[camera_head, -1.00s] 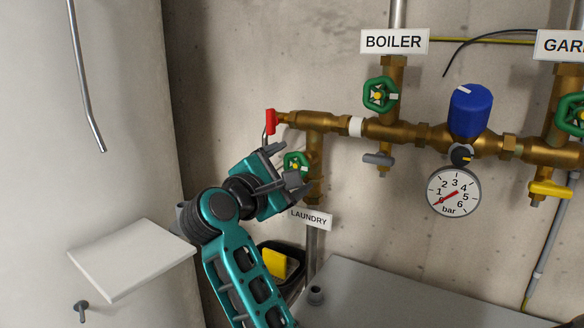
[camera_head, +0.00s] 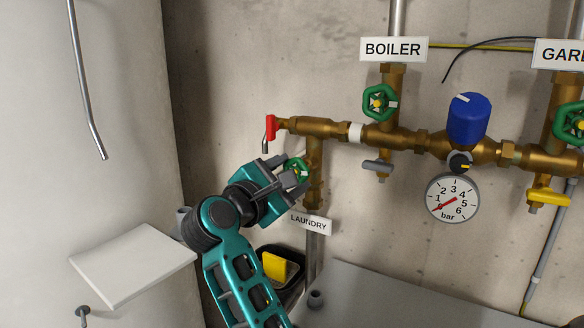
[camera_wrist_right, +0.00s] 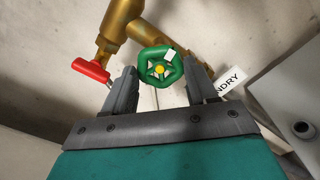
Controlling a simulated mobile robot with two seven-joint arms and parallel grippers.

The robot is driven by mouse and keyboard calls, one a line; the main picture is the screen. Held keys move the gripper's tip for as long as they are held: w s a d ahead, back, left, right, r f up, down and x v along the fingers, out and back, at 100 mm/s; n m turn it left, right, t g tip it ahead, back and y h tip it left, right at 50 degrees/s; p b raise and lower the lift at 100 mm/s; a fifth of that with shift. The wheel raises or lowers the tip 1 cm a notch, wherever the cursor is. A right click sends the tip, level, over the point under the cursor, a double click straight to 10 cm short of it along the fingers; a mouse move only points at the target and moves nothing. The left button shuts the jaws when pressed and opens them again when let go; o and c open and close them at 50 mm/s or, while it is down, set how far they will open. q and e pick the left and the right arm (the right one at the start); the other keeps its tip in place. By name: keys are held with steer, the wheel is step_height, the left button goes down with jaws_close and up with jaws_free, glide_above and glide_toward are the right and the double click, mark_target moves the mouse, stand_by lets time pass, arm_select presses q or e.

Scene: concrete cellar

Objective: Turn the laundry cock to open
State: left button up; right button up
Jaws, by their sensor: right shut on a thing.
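The laundry cock's green handwheel (camera_head: 295,166) with a yellow centre sits on a brass branch pipe above the LAUNDRY sign (camera_head: 309,221). My right gripper (camera_head: 286,172) is at the wheel with its jaws shut on it. In the right wrist view the green handwheel (camera_wrist_right: 160,68) lies between the two grey fingers, one on each side, with a white mark at its upper right. The LAUNDRY sign (camera_wrist_right: 230,80) is partly hidden there by a finger. In the head view the fingers cover part of the wheel. My left gripper is not in view.
A red-handled tap (camera_head: 270,127) is just above and left of the gripper. The BOILER cock's green wheel (camera_head: 380,102), a blue cap (camera_head: 468,118) and a pressure gauge (camera_head: 453,198) are to the right. A white panel (camera_head: 130,262) juts out at the lower left.

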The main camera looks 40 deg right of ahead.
steer(key=n+p, duration=0.2)
steer(key=n, duration=0.1)
stand_by(0.4)
steer(key=shift+r+n+p, duration=0.15)
steer(key=shift+n+p, duration=0.45)
steer(key=shift+p, duration=0.05)
steer(key=shift+n+p, duration=1.15)
steer(key=shift+n, duration=0.05)
steer(key=shift+n+p, duration=0.3)
steer(key=shift+n, duration=0.2)
steer(key=shift+f, duration=0.2)
